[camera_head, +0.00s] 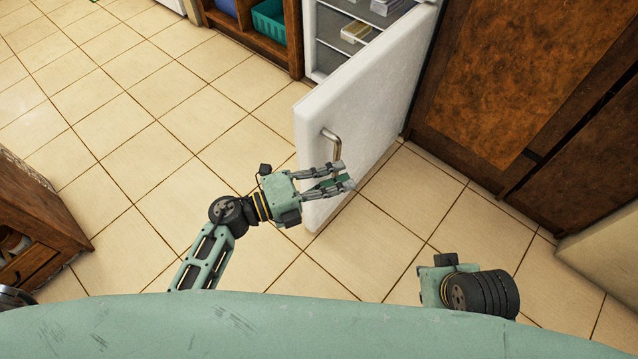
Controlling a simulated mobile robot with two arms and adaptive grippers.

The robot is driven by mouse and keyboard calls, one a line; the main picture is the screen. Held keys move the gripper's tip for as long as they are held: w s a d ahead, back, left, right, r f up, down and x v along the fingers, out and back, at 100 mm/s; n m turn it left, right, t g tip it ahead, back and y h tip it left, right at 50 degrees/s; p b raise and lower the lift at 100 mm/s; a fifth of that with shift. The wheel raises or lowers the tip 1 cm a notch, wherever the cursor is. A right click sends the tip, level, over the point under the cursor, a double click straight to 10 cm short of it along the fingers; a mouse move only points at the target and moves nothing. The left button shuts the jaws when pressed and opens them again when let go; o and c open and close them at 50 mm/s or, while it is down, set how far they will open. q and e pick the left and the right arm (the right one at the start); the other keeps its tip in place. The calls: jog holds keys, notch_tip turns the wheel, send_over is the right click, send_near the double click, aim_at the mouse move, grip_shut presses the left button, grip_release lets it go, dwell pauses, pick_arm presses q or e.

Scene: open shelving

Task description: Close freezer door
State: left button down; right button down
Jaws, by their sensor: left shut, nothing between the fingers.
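The white freezer door (365,115) stands wide open, swung out from the freezer (322,35) at the top middle. A metal handle (333,143) is on the door's left-facing side near its free edge. My left gripper (345,178) is shut and empty in front of the door's lower part, just below the handle in the picture. I cannot tell whether its fingers touch the door. Part of my right arm shows at the lower right; its gripper's fingers are not visible.
Packages (356,32) lie on the freezer's shelves. Wooden shelving with a teal bin (269,20) stands left of the freezer. A brown wooden cabinet (510,80) stands on the right. A wooden cabinet (35,215) is at the left edge. The tiled floor (130,130) between is clear.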

pick_arm(q)
jog(key=shift+w+f+b, duration=0.1)
jog(key=shift+w+b, duration=0.5)
jog(key=shift+w, duration=1.55)
pick_arm(e)
jog(key=shift+s+d+r, duration=0.1)
jog(key=shift+s+r, duration=0.3)
jog(key=shift+r, duration=0.3)
